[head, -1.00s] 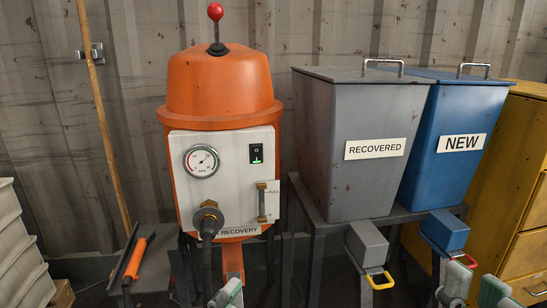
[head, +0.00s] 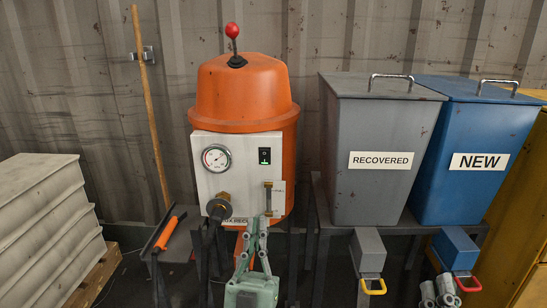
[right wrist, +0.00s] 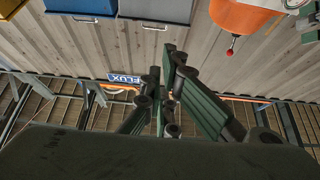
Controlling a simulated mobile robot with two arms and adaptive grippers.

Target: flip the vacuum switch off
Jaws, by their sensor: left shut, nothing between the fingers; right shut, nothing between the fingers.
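My right gripper (right wrist: 165,105) is shut and empty in the right wrist view. That view shows the orange machine (right wrist: 243,18) upside down at the top right; the switch is not visible there.
A grey RECOVERED bin (head: 385,125) and a blue NEW bin (head: 480,130) stand right of the machine. A hose fitting (head: 219,207) sticks out of the panel. A red-knobbed lever (head: 233,38) tops the machine.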

